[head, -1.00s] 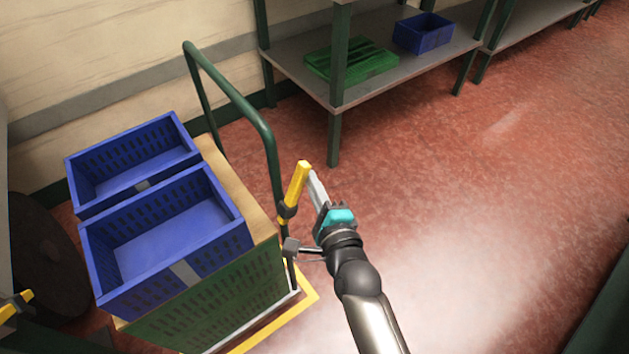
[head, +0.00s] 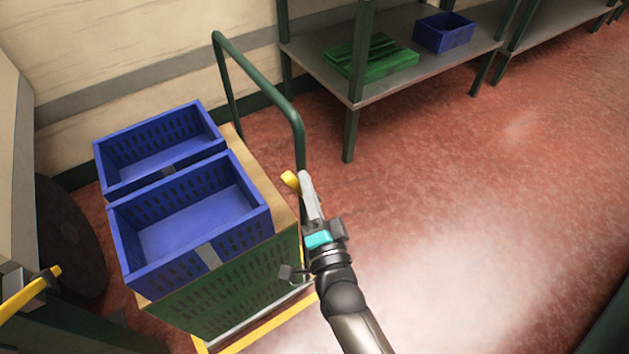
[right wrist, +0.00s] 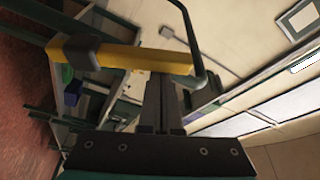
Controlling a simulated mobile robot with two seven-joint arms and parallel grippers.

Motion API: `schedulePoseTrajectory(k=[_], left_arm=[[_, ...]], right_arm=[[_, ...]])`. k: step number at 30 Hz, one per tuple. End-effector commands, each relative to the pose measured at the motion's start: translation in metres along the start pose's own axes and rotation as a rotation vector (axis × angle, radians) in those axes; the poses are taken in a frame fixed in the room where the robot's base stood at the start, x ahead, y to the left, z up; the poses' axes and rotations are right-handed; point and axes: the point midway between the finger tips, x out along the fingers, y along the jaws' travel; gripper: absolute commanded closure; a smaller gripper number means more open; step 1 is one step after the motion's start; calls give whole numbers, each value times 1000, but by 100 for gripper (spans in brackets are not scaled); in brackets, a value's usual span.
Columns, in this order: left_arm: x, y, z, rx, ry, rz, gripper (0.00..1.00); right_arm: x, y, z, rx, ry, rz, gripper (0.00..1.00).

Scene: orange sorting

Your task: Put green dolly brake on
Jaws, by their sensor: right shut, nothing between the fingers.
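The green dolly (head: 240,285) stands at left of centre in the head view, with its green handle (head: 270,112) upright. My right gripper (head: 308,185) is shut and empty, pointing up beside the lever. In the right wrist view the yellow lever (right wrist: 135,57) lies across the picture, with a dark collar near one end, just beyond the shut fingers (right wrist: 160,100). I cannot tell whether they touch it. My left gripper is not in view.
Blue crates (head: 262,222) sit on the dolly's wooden top. A shelf (head: 395,85) holds a green crate (head: 370,58) and a blue crate (head: 445,32). Another yellow bar (head: 30,295) shows at lower left. The red floor (head: 480,200) right of the dolly is clear.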

Motion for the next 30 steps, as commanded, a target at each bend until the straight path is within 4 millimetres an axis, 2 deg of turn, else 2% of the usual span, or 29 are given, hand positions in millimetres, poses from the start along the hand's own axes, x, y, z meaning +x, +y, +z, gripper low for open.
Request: schedulePoseTrajectory(k=[8, 30], left_arm=[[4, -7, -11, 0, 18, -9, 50], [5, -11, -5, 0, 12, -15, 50]], right_arm=[[-3, 0, 10, -96, -4, -32, 100], [-5, 1, 13, -120, -8, -37, 100]])
